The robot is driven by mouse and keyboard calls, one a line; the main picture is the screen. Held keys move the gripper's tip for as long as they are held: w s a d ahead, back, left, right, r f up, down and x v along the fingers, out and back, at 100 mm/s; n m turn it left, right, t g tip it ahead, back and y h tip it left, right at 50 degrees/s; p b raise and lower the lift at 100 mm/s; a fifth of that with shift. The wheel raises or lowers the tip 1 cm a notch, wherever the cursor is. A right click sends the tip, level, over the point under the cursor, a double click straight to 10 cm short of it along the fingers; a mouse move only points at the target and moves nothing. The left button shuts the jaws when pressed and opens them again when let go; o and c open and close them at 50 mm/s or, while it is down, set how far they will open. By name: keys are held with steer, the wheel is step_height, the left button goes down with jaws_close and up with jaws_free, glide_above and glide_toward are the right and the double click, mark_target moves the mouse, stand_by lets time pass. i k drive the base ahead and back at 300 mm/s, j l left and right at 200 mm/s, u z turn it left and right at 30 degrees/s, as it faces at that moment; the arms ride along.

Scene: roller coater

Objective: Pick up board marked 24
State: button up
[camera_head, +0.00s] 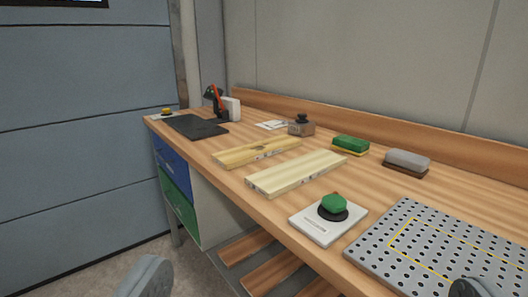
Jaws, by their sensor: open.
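Two light wooden boards lie on the wooden workbench (225,172). The nearer, paler board (298,172) lies at mid-bench, and the yellower board (257,151) lies just behind it to the left. Both have small dark marks on their front edges, too small to read, so I cannot tell which is marked 24. My gripper (309,279) shows as two grey fingertips, far apart at the bottom left and bottom right. It is open and empty, short of both boards.
A green button on a white plate (318,232) and a perforated grey plate (435,248) lie nearer. A green sponge (351,144), a grey-brown block (407,161) and a small metal weight (301,126) stand behind. A dark mat (195,127) lies farther left.

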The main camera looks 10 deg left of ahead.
mark_target(229, 160)
steer(key=i+j+z, duration=0.3)
steer(key=i+j, duration=0.9)
